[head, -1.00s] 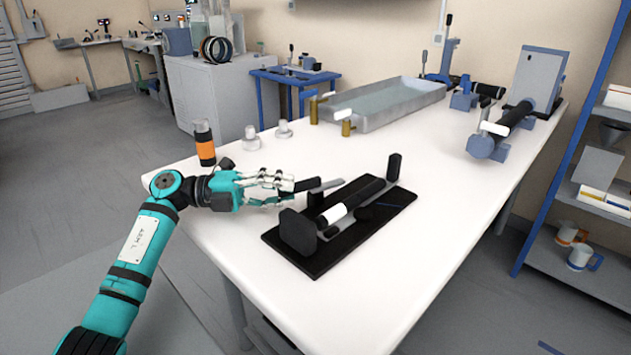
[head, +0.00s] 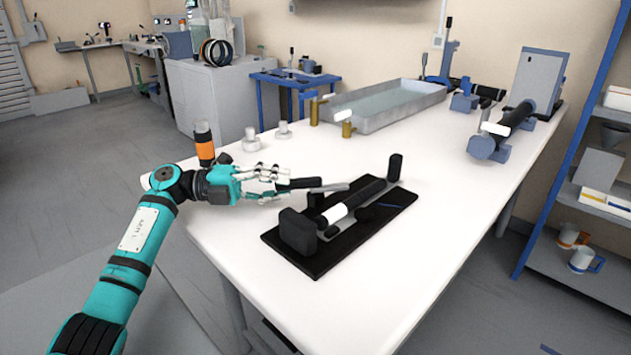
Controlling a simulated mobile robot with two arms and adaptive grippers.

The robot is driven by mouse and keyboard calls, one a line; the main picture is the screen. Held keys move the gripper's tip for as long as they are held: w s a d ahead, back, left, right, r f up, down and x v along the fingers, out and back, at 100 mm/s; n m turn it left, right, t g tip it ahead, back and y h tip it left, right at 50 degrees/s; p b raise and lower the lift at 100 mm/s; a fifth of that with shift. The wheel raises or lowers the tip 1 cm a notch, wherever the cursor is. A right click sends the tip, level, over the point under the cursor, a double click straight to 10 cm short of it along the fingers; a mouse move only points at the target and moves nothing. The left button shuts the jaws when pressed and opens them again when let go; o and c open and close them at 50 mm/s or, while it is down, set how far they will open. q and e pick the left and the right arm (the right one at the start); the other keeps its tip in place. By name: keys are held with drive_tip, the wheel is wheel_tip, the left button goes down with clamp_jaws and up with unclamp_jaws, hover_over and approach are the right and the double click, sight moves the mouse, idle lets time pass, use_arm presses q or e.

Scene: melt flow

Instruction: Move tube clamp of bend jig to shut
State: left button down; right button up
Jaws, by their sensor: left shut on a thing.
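The bend jig (head: 392,228) is a black base plate on the white table, with a black block at its near end and a black post at its far end. The tube clamp (head: 334,188) shows as a grey bar with a black handle, sticking out over the jig's left side. My left gripper (head: 284,184) is shut on the black handle, left of the jig. The fingers hide part of the handle. I cannot tell how the bar meets the jig. My right gripper is not in view.
An orange and black bottle (head: 205,147) stands just behind my left gripper. Two small pale knobbed pieces (head: 251,140) stand near it. A grey water tray (head: 375,118) with brass fittings is farther back.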

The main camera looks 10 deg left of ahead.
use_arm(q)
drive_tip(key=shift+w+a+b, duration=0.15)
drive_tip(key=shift+w+b, duration=0.1)
drive_tip(key=shift+w, duration=0.3)
drive_tip(key=shift+w+a+b, duration=0.15)
drive_tip(key=shift+w+b, duration=0.1)
drive_tip(key=shift+w, duration=0.25)
drive_tip(key=shift+r, duration=0.1)
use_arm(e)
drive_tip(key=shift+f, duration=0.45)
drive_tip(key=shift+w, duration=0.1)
use_arm(q)
drive_tip(key=shift+w, duration=0.15)
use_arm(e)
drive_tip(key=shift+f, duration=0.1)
